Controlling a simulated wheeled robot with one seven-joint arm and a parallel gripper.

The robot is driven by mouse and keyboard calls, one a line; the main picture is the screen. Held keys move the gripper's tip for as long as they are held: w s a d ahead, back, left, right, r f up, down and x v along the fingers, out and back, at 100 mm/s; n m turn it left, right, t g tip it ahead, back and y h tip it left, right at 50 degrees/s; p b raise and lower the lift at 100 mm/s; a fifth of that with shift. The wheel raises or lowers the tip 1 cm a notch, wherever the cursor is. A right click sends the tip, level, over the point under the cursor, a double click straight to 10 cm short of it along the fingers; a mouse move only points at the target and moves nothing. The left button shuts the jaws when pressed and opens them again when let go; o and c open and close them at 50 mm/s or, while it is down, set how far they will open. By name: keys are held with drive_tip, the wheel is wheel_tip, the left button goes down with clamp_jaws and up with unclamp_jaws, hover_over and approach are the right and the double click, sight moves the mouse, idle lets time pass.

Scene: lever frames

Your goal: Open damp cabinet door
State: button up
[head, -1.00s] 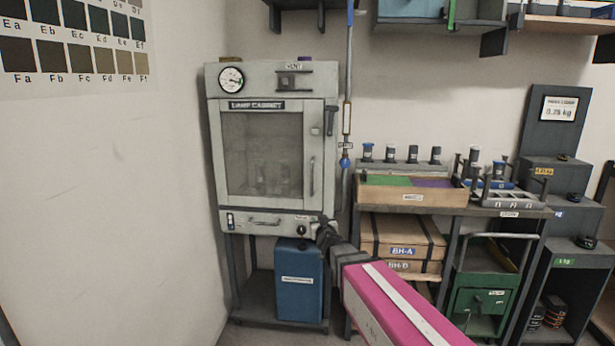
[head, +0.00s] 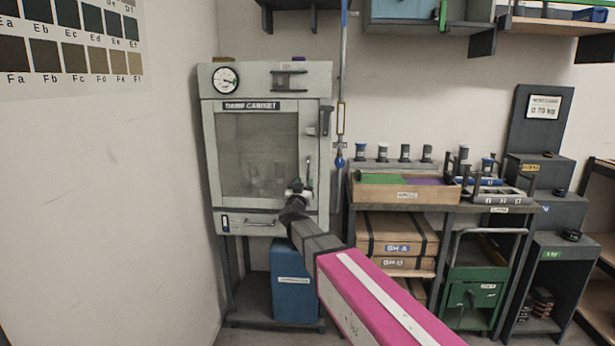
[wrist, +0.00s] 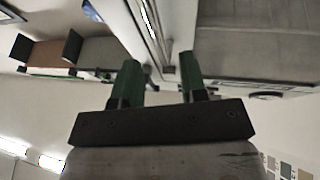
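The damp cabinet (head: 265,92) is a pale grey box with a dial, standing on a dark stand at centre left in the head view. Its windowed door (head: 212,150) looks shut. A slim upright door handle (head: 308,168) is on the door's right side, and a dark latch lever (head: 325,121) is above it at the right edge. My gripper (head: 298,187) is at the handle's lower end; contact is unclear. In the wrist view, the two green fingers of my gripper (wrist: 161,70) are apart, with pale edges of the cabinet beyond them. No hold on the handle shows.
A blue box (head: 291,285) is below the cabinet. A workbench (head: 450,207) with a wooden tray (head: 405,194) stands close to the right. A thin hanging rod (head: 342,80) is just right of the cabinet. The wall (head: 110,200) is close on the left.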

sight(307, 175)
drive_tip(key=shift+x, duration=2.7)
drive_tip(key=shift+c, duration=0.3)
drive_tip(key=shift+s, duration=0.1)
clamp_jaws()
